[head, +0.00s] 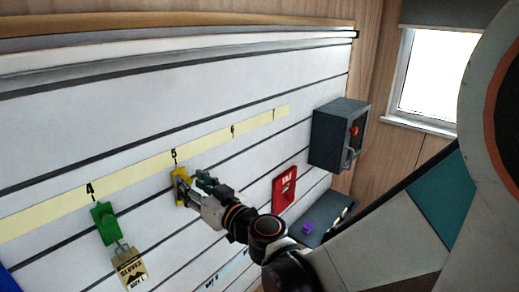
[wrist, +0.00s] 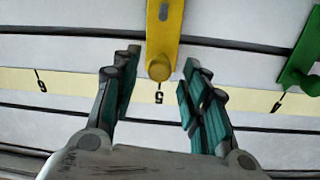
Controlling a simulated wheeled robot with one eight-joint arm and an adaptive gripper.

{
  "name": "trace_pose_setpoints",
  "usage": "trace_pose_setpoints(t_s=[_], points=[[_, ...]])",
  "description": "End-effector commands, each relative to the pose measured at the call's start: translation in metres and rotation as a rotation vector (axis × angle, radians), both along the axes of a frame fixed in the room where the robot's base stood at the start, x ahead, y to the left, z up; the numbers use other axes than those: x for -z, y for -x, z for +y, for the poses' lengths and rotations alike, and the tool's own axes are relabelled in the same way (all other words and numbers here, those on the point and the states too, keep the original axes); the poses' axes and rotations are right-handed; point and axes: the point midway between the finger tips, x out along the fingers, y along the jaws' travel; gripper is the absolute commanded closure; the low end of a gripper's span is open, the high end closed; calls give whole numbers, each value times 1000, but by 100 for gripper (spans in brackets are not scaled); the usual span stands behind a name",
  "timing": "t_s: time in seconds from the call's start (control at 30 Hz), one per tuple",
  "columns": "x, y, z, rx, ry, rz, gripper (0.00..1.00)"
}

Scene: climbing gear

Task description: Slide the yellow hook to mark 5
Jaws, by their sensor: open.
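The yellow hook (head: 179,187) hangs on the slatted wall just below mark 5 (head: 174,154) in the head view. In the wrist view the yellow hook (wrist: 164,32) comes down from the top edge, its round end in line with mark 5 (wrist: 158,98) on the pale yellow strip. My gripper (head: 192,184) is at the hook in the head view. In the wrist view my gripper (wrist: 160,68) is open, one finger on each side of the hook's round end, with visible gaps on both sides. In the head view the fingers partly cover the hook.
A green hook (head: 104,222) with a gloves tag (head: 130,269) hangs below mark 4. A red item (head: 284,188) and a dark grey box (head: 338,134) are mounted to the right. A purple item (head: 307,228) lies on a dark shelf. The strip between marks 5 and 6 is clear.

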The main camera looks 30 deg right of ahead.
Motion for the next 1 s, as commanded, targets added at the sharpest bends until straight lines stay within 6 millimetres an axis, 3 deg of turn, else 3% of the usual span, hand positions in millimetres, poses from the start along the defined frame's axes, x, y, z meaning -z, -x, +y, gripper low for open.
trace_pose_setpoints(t_s=[0.1, 0.3, 0.77, 1.0], points=[[0, 22, -6, 1, 0, 0, 59], [0, 42, -12, 1, 0, 0, 59], [0, 47, -13, -1, 1, 2, 59], [16, 59, 12, -91, 38, 109, 59]])
